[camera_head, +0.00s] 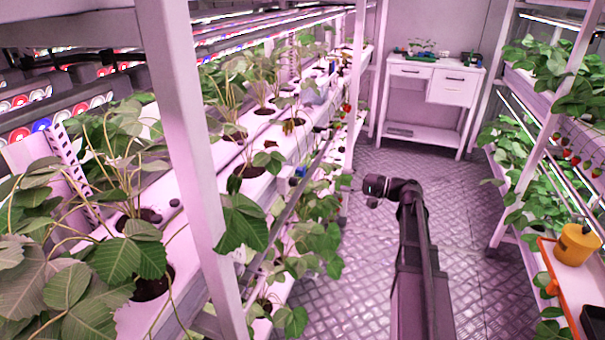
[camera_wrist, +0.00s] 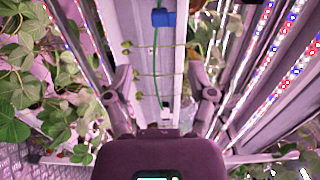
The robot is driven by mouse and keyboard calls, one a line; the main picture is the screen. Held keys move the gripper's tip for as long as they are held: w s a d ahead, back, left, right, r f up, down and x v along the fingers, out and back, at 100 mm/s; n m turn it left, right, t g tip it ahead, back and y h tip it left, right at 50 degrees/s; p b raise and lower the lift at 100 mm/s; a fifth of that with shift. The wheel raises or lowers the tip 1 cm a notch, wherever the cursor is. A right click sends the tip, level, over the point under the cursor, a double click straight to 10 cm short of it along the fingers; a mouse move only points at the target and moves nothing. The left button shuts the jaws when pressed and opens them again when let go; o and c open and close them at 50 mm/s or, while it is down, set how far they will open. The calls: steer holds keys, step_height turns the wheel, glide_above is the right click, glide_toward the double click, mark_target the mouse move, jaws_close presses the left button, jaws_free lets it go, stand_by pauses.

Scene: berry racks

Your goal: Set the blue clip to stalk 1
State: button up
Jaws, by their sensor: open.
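The blue clip (camera_wrist: 163,17) shows at the top of the wrist view, on a pale rail. A small blue piece (camera_head: 300,171) at the rack's front edge in the head view looks like the same clip. A thin green stalk (camera_wrist: 156,62) hangs down from near the clip along the rail; whether it touches the clip is unclear. I cannot tell which stalk is stalk 1. My gripper (camera_wrist: 163,84) is open, its two fingers wide apart on either side of the rail and stalk, with nothing held. The clip lies beyond the fingertips.
Green berries (camera_wrist: 126,46) on thin stems lie near my left finger. Leafy plants (camera_head: 243,222) crowd the left rack, with a white post (camera_head: 180,130) in front. The aisle floor (camera_head: 345,280) is clear.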

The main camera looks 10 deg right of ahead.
mark_target(305, 173)
steer(key=shift+x, duration=6.8)
jaws_close()
